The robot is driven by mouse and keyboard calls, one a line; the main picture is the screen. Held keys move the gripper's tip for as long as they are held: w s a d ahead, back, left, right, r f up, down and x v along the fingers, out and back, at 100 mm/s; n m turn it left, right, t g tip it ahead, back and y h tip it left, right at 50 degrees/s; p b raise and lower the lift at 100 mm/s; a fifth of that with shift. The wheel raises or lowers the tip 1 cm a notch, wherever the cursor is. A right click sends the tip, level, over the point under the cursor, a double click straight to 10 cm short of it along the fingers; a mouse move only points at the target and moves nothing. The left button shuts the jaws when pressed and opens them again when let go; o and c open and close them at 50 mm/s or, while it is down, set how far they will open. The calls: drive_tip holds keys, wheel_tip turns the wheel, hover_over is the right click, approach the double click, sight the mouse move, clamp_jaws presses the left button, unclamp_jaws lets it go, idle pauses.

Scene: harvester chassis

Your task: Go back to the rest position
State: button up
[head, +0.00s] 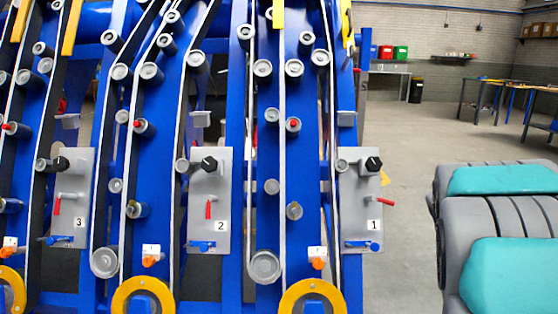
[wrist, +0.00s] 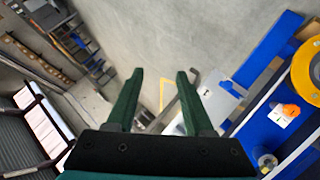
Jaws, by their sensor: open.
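My gripper (wrist: 160,75) shows in the wrist view. Its two dark green fingers are apart with nothing between them. It is not recognisable in the head view. The harvester chassis (head: 237,120) is blue, with belts and rollers. Grey panels labelled 1 (head: 351,215), 2 (head: 222,180) and 3 (head: 83,180) hang on it, each with a black knob. The red lever (head: 386,202) on panel 1 points right. The red levers on panel 2 (head: 208,209) and panel 3 (head: 57,207) point down. In the wrist view, a grey panel lies behind the right finger, apparently beyond it.
Yellow wheels (head: 312,287) and orange knobs (head: 318,263) line the chassis bottom. One yellow wheel (wrist: 306,70) shows at the wrist view's right. Bare floor (head: 405,190) lies right of the chassis. Tables (head: 487,85) and a shelf with bins (head: 388,66) stand far back.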

drive_tip(key=s+a+f+g+y, duration=0.2)
drive_tip(key=s+a+f+g, duration=0.1)
drive_tip(key=s+a, duration=0.6)
drive_tip(key=s+a+f+m+g+y, duration=0.1)
drive_tip(key=s+a+f+g+y, duration=0.1)
drive_tip(key=s+a, duration=0.8)
drive_tip(key=s+a+f+g+y, duration=0.3)
drive_tip(key=s+a+f, duration=0.3)
drive_tip(key=s, duration=1.2)
drive_tip(key=a+g, duration=0.1)
drive_tip(key=a, duration=0.3)
drive_tip(key=shift+s+m, duration=0.15)
drive_tip(key=shift+m, duration=0.15)
